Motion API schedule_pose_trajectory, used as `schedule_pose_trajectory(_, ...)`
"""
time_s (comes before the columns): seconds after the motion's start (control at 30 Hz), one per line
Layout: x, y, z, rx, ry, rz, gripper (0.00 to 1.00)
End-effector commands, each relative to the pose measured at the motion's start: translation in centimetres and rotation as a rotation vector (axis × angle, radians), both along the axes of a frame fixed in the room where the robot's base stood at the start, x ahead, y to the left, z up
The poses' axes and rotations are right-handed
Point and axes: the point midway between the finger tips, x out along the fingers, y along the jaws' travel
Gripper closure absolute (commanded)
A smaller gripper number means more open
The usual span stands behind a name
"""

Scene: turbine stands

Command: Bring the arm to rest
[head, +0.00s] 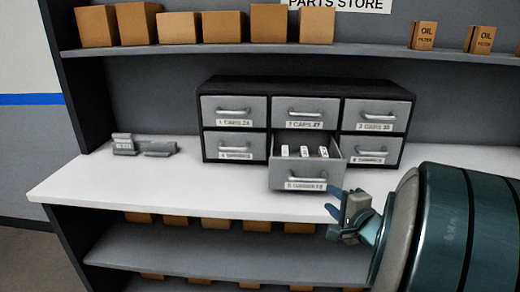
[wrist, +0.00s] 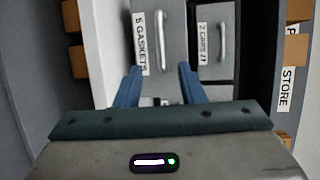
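My gripper (head: 338,210) is at the right front of the open drawer, just below and beside its handle in the head view. In the wrist view its two blue fingers (wrist: 158,72) stand apart with nothing held between them. The drawer labelled 5 GASKETS (head: 306,178) is pulled out from the bottom middle of the cabinet; its front also shows in the wrist view (wrist: 171,75). Small white-topped items (head: 304,152) lie inside it. Whether a finger touches the drawer front, I cannot tell.
The dark cabinet (head: 335,88) stands on a white shelf (head: 110,190); its other drawers are shut. A grey holder (head: 143,147) sits at left. Brown boxes (head: 180,27) and oil filter boxes (head: 423,36) line the upper shelf. More boxes sit below. The white shelf's left part is mostly clear.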

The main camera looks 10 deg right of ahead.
Motion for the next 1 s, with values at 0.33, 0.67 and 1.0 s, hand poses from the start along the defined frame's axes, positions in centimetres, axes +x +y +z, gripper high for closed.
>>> schedule_pose_trajectory(0.33,0.7,-0.3,0.4,-0.447,0.143,-0.102,0.64)
schedule_pose_trajectory(0.67,-2.5,1.7,-0.4,-0.930,0.493,-0.011,0.64)
schedule_pose_trajectory(1.0,-9.9,8.6,-2.0,-1.204,0.786,0.525,0.64)
